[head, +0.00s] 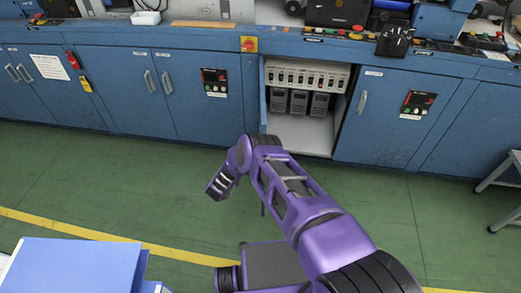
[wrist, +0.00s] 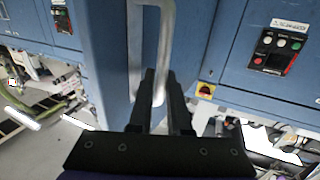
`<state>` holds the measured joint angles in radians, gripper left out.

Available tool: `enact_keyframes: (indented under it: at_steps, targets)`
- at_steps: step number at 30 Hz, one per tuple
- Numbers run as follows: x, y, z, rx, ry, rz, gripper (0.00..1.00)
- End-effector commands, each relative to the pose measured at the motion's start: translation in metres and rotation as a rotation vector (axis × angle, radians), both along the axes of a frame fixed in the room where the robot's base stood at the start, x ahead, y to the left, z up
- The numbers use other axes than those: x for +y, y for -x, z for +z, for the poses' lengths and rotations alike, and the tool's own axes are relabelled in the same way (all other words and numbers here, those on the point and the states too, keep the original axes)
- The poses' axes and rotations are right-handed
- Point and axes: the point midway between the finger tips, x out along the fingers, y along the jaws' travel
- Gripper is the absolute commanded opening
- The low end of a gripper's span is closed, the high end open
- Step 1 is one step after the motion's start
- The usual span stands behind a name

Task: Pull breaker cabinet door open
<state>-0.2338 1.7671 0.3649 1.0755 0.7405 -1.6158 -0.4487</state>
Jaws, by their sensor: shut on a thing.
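The breaker cabinet (head: 307,100) is uncovered in the head view, showing a white row of switches and several grey units inside. In the wrist view a blue door (wrist: 105,60) carries a silver bar handle (wrist: 168,35). My gripper (wrist: 162,80) is shut on the lower part of that handle, its black fingers on either side. In the head view the gripper tips are hidden by my purple arm.
Blue cabinets with control panels (head: 213,82) flank the opening. A closed door with its handle (head: 362,102) is to the right. The green floor is clear ahead; a blue box (head: 75,265) is at lower left, a grey step (head: 500,180) at right.

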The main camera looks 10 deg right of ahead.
Motion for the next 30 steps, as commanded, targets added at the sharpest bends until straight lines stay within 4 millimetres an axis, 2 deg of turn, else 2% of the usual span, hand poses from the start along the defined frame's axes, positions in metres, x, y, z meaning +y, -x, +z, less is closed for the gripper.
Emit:
enact_keyframes:
  at_steps: [15,16,21,30]
  targets:
    - [0.0058,-0.0046,0.001,-0.002,0.001,0.001,0.0]
    - [0.0057,-0.0045,0.001,-0.002,0.001,0.001,0.18]
    - [0.0056,-0.0042,0.0007,-0.002,0.001,0.0,0.46]
    - [0.0062,-0.0033,0.0003,-0.001,0.001,0.001,0.46]
